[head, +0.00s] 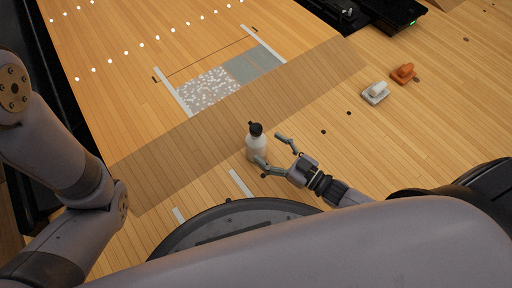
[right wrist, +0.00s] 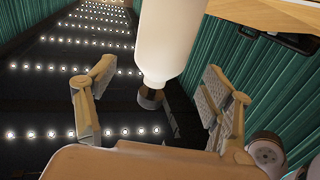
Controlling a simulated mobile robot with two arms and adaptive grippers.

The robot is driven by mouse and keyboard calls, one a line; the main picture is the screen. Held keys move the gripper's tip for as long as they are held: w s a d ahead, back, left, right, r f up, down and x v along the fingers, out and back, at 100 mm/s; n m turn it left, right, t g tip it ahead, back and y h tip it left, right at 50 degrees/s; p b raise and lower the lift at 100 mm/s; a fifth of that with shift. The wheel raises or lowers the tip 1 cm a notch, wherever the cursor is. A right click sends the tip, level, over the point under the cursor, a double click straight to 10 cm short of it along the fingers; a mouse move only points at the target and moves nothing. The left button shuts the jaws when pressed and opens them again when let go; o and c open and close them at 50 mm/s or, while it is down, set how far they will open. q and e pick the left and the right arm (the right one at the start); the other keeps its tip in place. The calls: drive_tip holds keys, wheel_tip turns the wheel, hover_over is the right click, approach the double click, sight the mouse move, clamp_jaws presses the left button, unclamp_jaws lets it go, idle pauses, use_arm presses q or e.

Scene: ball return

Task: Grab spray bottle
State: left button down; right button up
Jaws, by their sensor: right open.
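A white spray bottle (head: 258,148) with a black top stands upright on the wooden floor near the middle of the head view. My right gripper (head: 268,148) is open beside it, with one finger near the bottle's lower side and the other apart to the right. In the right wrist view the bottle (right wrist: 172,40) hangs in from the top, its dark top pointing down, between the two spread fingers of the gripper (right wrist: 158,75). I cannot tell whether a finger touches it. My left arm's links show at the left, but its gripper is out of view.
An orange object (head: 403,73) and a white one (head: 376,93) stand on the floor to the right. A speckled patch (head: 208,92) and a grey patch (head: 253,65) lie beyond the bottle. Dark equipment (head: 394,12) stands at the top. The floor around the bottle is mostly clear.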

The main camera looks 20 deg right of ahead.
sight(255, 139)
drive_tip(key=b+x, duration=0.2)
drive_tip(key=x, duration=0.3)
drive_tip(key=shift+f+b, duration=0.1)
drive_tip(key=shift+b, duration=0.25)
drive_tip(key=shift+w+a, duration=0.2)
drive_tip(key=shift+w, duration=0.1)
drive_tip(key=c, duration=1.5)
drive_tip(key=shift+c, duration=0.2)
drive_tip(key=shift+r, duration=0.25)
